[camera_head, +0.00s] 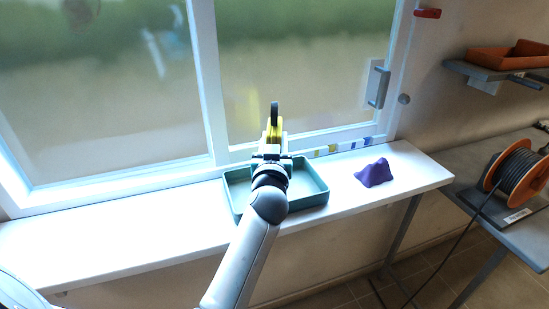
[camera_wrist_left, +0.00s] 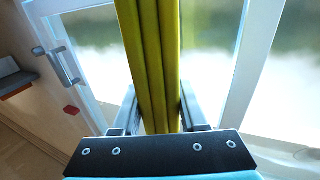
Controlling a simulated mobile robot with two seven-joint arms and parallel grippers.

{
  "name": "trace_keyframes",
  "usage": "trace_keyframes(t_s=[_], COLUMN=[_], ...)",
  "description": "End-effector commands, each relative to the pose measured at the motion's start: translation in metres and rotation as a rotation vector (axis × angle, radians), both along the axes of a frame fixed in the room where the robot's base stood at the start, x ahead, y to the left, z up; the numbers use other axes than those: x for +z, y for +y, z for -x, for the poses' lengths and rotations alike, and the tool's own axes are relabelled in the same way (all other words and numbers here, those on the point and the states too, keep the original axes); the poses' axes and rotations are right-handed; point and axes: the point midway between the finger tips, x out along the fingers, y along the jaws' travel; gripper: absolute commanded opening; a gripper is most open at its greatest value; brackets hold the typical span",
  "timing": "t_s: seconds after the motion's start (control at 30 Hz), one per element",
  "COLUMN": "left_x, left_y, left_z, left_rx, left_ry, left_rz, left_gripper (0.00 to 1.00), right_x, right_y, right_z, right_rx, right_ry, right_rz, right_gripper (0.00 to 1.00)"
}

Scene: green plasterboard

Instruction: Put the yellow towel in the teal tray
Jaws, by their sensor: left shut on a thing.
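The yellow towel (camera_head: 272,132) is held in my left gripper (camera_head: 273,147), in front of the window and above the back of the teal tray. In the left wrist view the towel (camera_wrist_left: 155,65) hangs in long folds between the two fingers of my left gripper (camera_wrist_left: 158,112), which are shut on it. The teal tray (camera_head: 312,199) sits on the white sill below the gripper. My left arm hides the tray's middle, and its visible floor looks bare. My right gripper is not in view.
A purple cloth (camera_head: 375,173) lies crumpled on the white sill (camera_head: 120,240) to the right of the tray. The window frame (camera_head: 207,85) rises close behind. A cable reel (camera_head: 515,172) stands on a grey bench at right. An orange tray (camera_head: 508,56) sits on a shelf above.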

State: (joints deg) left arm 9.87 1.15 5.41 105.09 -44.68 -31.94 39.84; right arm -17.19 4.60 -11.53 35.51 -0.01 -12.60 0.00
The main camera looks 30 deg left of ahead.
Motion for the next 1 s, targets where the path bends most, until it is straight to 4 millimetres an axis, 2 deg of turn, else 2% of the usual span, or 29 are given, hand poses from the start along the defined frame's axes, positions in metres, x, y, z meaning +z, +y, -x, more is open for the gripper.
trace_keyframes(t_s=[0.1, 0.23, 0.67, 0.7, 0.93, 1.0], left_x=[-0.022, -0.038, -0.043, -0.043, -0.042, -0.042], left_y=[0.000, 0.000, 0.000, 0.000, 0.000, 0.000], left_z=[0.000, 0.000, 0.000, 0.000, 0.000, 0.000], left_rx=[0.000, -0.001, -0.001, -0.001, -0.001, -0.001], left_ry=[0.003, 0.003, 0.001, 0.002, 0.002, 0.002], left_rz=[0.000, -0.001, 0.000, 0.001, 0.000, 0.000], left_gripper=[0.00, 0.00, 0.00, 0.47, 0.72, 0.72], right_x=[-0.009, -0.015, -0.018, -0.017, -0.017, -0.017], right_y=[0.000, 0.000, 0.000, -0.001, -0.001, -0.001], right_z=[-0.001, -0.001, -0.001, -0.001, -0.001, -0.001], right_rx=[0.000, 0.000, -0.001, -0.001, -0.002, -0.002], right_ry=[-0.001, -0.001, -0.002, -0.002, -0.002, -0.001], right_rz=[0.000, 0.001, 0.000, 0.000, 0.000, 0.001], right_gripper=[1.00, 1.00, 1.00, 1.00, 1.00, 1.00])
